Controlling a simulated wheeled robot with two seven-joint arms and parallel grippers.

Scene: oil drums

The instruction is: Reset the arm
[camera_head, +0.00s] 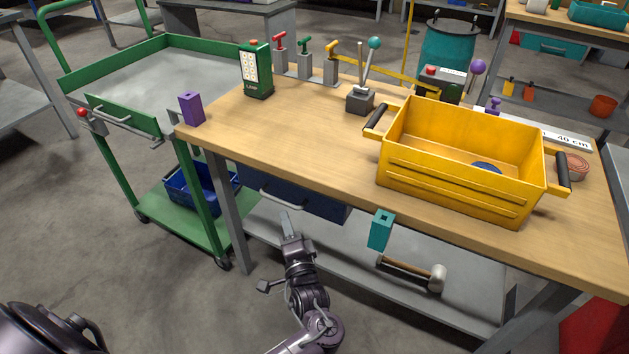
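My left arm comes up from the bottom edge, its lower part cut off by the frame. Its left gripper (288,222) points away from me, in front of the workbench (290,130) and below the level of its top. The finger part looks narrow and seen nearly edge-on, so I cannot tell whether it is open or shut. I see nothing held in it. The blue drawer (300,195) under the bench top lies just beyond the fingertips; whether they touch is unclear. My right gripper is not in view.
A yellow crate (455,190) stands on the bench. A green cart (150,128) stands left. Floor is clear left of my gripper.

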